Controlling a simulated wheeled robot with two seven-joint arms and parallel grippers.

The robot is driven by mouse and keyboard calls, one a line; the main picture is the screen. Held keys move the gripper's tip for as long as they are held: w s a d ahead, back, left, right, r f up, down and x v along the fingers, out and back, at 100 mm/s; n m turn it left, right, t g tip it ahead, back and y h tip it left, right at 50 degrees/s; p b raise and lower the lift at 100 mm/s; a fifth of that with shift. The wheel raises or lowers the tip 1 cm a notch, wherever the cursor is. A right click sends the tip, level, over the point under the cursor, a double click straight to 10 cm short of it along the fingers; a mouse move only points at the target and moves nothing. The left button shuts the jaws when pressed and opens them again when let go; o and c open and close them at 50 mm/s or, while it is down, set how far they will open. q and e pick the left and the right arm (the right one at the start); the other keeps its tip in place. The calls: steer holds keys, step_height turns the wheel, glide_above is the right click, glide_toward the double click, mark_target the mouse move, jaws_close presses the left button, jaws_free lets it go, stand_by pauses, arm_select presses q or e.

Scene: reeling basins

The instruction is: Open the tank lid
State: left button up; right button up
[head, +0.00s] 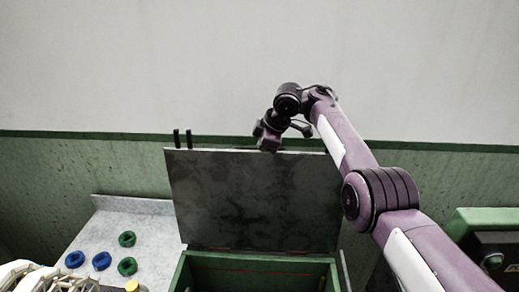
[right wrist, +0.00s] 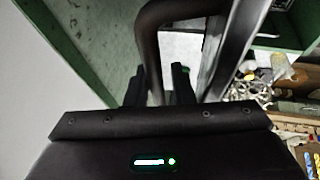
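The tank lid (head: 255,200) is a dark grey panel standing raised, close to upright, at the back of the green tank (head: 262,260). The tank's opening shows below it. My right gripper (head: 268,138) is at the lid's top edge. In the right wrist view a dark bent handle bar (right wrist: 150,50) passes between my right gripper's two fingers (right wrist: 159,85). A narrow gap shows between the bar and the right-hand finger, so the fingers look open around it. My left gripper is not in view.
A pale side table (head: 130,215) left of the tank carries blue and green rings (head: 101,261). Two black posts (head: 183,139) rise by the lid's top left. A green machine (head: 490,240) stands at the right. A wall is behind the lid.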

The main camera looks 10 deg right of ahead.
steer(key=shift+w+r, duration=0.1)
steer(key=shift+w, duration=0.05)
steer(key=shift+r, duration=0.1)
steer(key=b+v, duration=0.3)
steer(key=v, duration=0.4)
steer(key=shift+r, duration=0.2)
steer(key=shift+d+f, duration=0.1)
steer(key=shift+d, duration=0.05)
